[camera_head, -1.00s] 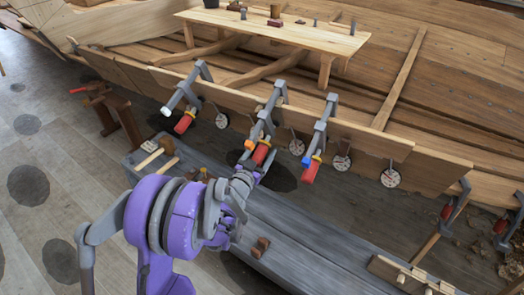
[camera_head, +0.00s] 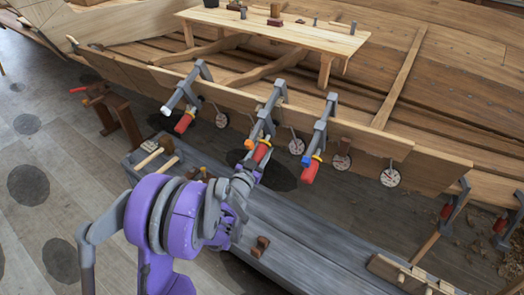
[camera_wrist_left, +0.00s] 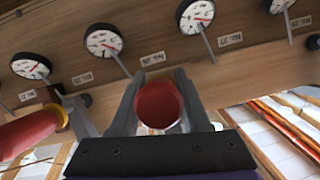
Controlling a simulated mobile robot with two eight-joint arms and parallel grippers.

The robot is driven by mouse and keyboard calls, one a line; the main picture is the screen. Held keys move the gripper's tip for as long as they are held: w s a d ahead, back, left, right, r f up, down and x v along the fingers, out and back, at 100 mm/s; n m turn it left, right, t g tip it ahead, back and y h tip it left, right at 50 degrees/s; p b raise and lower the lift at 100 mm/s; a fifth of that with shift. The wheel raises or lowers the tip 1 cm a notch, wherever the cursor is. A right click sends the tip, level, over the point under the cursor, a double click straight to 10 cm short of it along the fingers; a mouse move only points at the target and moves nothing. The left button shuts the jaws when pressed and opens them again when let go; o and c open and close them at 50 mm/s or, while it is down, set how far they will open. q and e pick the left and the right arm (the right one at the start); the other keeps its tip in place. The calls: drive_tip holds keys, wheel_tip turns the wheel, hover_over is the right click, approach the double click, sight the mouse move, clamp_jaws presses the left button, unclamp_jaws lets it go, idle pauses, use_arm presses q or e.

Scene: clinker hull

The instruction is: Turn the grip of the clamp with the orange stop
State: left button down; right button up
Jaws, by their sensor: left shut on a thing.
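The clamp with the orange stop (camera_head: 249,144) is the middle one of three grey clamps on the hull's plank edge. Its red grip (camera_head: 262,150) hangs low in front of the plank. My left gripper (camera_head: 254,168) is shut on this red grip. In the left wrist view the round red end of the grip (camera_wrist_left: 158,103) sits between the two grey fingers. The fingers hide part of the grip's sides. My right gripper is not in view.
A clamp with a white stop (camera_head: 165,111) is on the left. A clamp with a blue-and-yellow collar (camera_head: 317,158) and red grip is close on the right. Round dials (camera_wrist_left: 103,40) line the plank. A grey bench (camera_head: 300,235) lies below, with a mallet and wooden blocks on it.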

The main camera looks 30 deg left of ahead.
use_arm(q)
drive_tip(key=shift+m+y, duration=0.5)
drive_tip(key=shift+y, duration=0.2)
drive_tip(key=shift+a+m+y+b, duration=0.15)
drive_tip(key=shift+m+y+b, duration=0.2)
drive_tip(key=shift+m+y, duration=0.15)
drive_tip(key=m+y+b, duration=0.1)
drive_tip(key=b, duration=0.1)
drive_tip(key=shift+f+m+y+b, duration=0.1)
drive_tip(key=shift+m+y+b, duration=0.2)
drive_tip(key=shift+b, duration=0.1)
drive_tip(key=shift+s+a+r+m+y+b, duration=0.1)
drive_tip(key=shift+a+r+m+y+b, duration=0.1)
drive_tip(key=shift+m+y+b, duration=0.65)
drive_tip(key=shift+n+h, duration=0.25)
drive_tip(key=shift+c, duration=1.9)
unclamp_jaws()
